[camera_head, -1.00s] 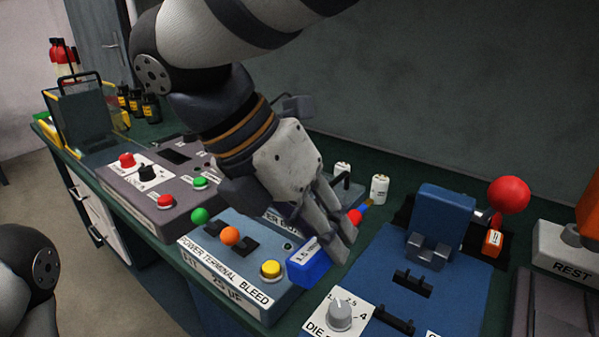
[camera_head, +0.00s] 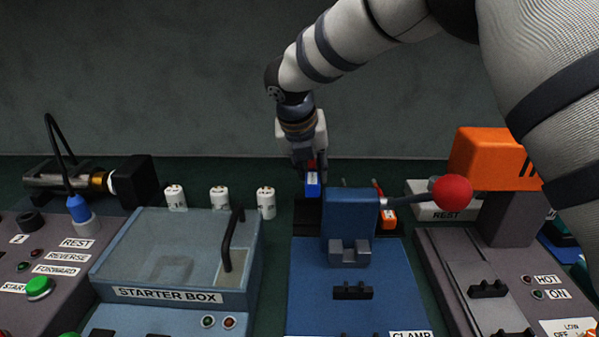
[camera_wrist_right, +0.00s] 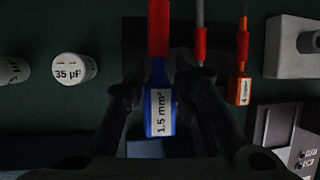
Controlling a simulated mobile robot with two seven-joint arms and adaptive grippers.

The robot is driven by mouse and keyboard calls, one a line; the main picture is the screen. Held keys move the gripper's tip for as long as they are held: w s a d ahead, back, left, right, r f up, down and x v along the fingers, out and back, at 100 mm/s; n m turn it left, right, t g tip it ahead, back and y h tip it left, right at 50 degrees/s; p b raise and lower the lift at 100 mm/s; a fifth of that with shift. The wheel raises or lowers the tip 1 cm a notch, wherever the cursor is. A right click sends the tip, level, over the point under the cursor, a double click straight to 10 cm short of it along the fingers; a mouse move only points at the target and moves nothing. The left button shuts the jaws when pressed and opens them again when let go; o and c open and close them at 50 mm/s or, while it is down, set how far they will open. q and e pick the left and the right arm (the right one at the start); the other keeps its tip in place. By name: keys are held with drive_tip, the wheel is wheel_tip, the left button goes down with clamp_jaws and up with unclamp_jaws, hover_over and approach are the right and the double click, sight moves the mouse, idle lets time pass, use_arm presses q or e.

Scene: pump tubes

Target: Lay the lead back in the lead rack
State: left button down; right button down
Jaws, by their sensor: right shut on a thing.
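My right gripper (camera_head: 311,167) is shut on the blue lead (camera_head: 313,187), low over the back of the bench behind the blue clamp press. In the right wrist view the lead (camera_wrist_right: 160,118), with a red sleeve and a "1.5 mm²" label, lies between the fingers. The black lead rack (camera_head: 306,216) is just below and in front of it, partly hidden by the press. An orange lead (camera_head: 388,212) labelled "4 mm²" (camera_wrist_right: 240,90) is on the right side. A red-sleeved lead with a grey wire (camera_wrist_right: 199,42) lies between them. Whether the blue lead touches the rack cannot be told. My left gripper is out of view.
The blue press (camera_head: 350,215) with its red-knobbed lever (camera_head: 452,192) stands in front of the rack. White capacitors, one (camera_head: 266,203) close by, stand to the left behind the starter box (camera_head: 175,265).

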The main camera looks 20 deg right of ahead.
drive_tip(key=shift+r, duration=0.1)
drive_tip(key=shift+r, duration=0.15)
drive_tip(key=shift+f, duration=4)
drive_tip(key=c, duration=1.3)
unclamp_jaws()
